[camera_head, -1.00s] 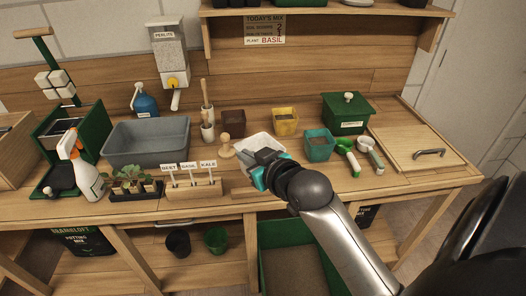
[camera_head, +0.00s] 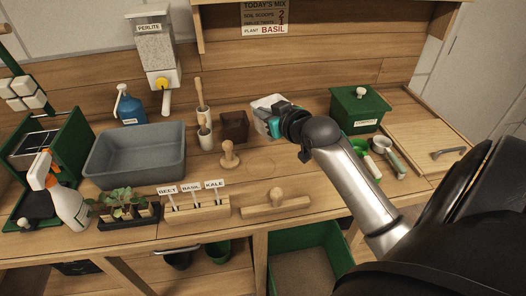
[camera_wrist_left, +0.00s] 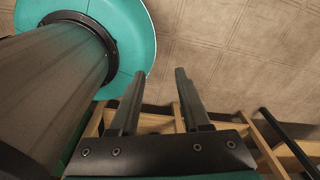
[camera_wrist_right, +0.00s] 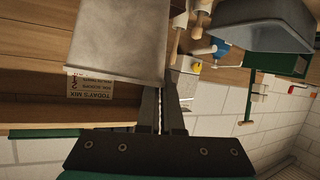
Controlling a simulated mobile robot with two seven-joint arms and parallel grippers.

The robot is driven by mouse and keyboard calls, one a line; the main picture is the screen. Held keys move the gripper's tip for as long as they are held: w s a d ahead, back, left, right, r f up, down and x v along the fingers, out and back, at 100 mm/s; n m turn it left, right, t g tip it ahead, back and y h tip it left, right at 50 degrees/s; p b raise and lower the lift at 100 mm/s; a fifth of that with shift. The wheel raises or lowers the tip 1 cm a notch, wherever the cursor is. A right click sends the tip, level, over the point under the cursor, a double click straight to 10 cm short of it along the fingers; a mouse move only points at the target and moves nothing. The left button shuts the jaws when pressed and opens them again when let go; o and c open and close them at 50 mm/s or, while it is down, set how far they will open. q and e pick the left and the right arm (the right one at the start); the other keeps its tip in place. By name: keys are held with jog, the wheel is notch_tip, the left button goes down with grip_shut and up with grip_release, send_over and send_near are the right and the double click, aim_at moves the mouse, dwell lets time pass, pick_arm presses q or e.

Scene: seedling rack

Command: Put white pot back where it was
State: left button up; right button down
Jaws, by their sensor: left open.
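The white pot (camera_head: 264,103) is at the back middle of the bench, right of the brown pot, partly covered by my right gripper (camera_head: 276,121). In the right wrist view the white pot (camera_wrist_right: 120,40) fills the upper middle, and my right gripper (camera_wrist_right: 160,95) is closed on its wall. I cannot tell whether its base touches the bench. The yellow and teal pots are hidden behind the white pot and my right arm. My left gripper (camera_wrist_left: 158,80) shows only in the left wrist view, open and empty, away from the bench top.
The brown pot (camera_head: 234,126) and wooden tamper (camera_head: 229,156) stand left of the white pot. The green lidded box (camera_head: 359,108) and scoops (camera_head: 385,150) are to the right. A wooden float (camera_head: 276,205) lies in front. The perlite dispenser (camera_head: 154,45) hangs behind the grey tub (camera_head: 137,158).

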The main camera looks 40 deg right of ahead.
notch_tip(320, 180, down, 14)
jog(key=b, duration=0.3)
jog(key=shift+f, duration=0.25)
jog(key=shift+w, duration=0.1)
jog(key=c, duration=1.5)
grip_release()
jog(key=shift+f+b, duration=0.2)
jog(key=shift+b, duration=0.1)
jog(key=shift+c, duration=0.2)
jog(key=o, duration=0.5)
jog(key=shift+c, duration=0.2)
jog(key=shift+r, duration=0.1)
